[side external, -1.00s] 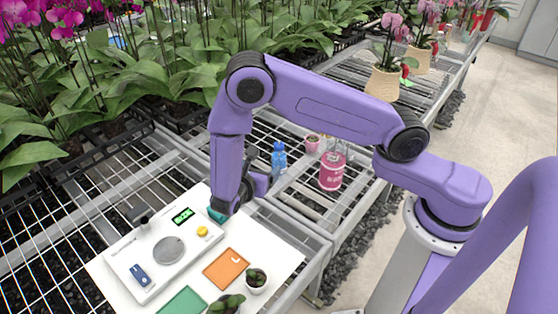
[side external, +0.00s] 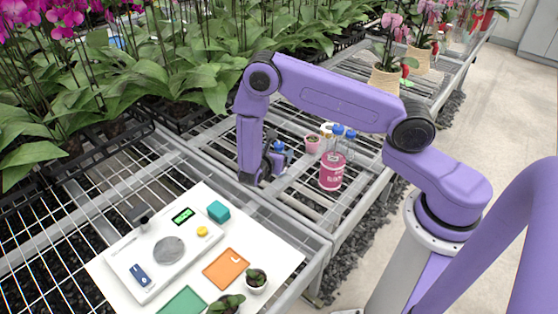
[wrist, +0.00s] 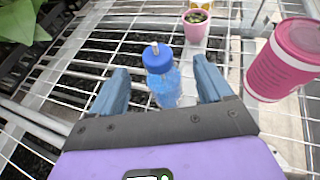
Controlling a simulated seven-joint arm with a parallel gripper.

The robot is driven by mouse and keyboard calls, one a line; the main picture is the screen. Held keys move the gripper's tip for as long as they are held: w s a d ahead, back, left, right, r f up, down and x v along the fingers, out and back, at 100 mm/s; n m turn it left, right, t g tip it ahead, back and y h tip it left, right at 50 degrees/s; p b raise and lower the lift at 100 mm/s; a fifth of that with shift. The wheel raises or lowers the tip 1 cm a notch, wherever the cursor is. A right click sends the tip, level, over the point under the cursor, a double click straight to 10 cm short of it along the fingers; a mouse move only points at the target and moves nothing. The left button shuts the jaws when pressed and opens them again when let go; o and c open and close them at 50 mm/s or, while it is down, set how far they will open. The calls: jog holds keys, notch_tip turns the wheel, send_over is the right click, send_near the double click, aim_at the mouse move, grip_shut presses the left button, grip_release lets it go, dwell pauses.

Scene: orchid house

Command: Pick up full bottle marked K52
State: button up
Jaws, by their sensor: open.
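A blue bottle with a blue cap (wrist: 157,82) stands upright on the wire bench, between my gripper's two fingers in the wrist view. In the side view only its top (side external: 280,147) shows; my gripper hides the rest. I cannot read any K52 mark on it. My gripper (side external: 270,165) is open and low at the bottle, and no grip shows; the open fingers also show in the wrist view (wrist: 160,72). Two more blue-capped bottles, one at the left (side external: 337,132) and one at the right (side external: 350,136), look clear and are partly hidden behind a pink tub.
The pink tub (side external: 330,172) stands to the right of the blue bottle. A small pink pot (side external: 312,144) is behind it. A white board (side external: 272,232) in front carries a scale (side external: 150,258), a teal block (side external: 218,211) and small pots. Orchids in trays fill the left back.

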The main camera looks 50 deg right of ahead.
jog(key=shift+x, duration=1)
grip_shut()
jog(key=shift+s+a, duration=0.1)
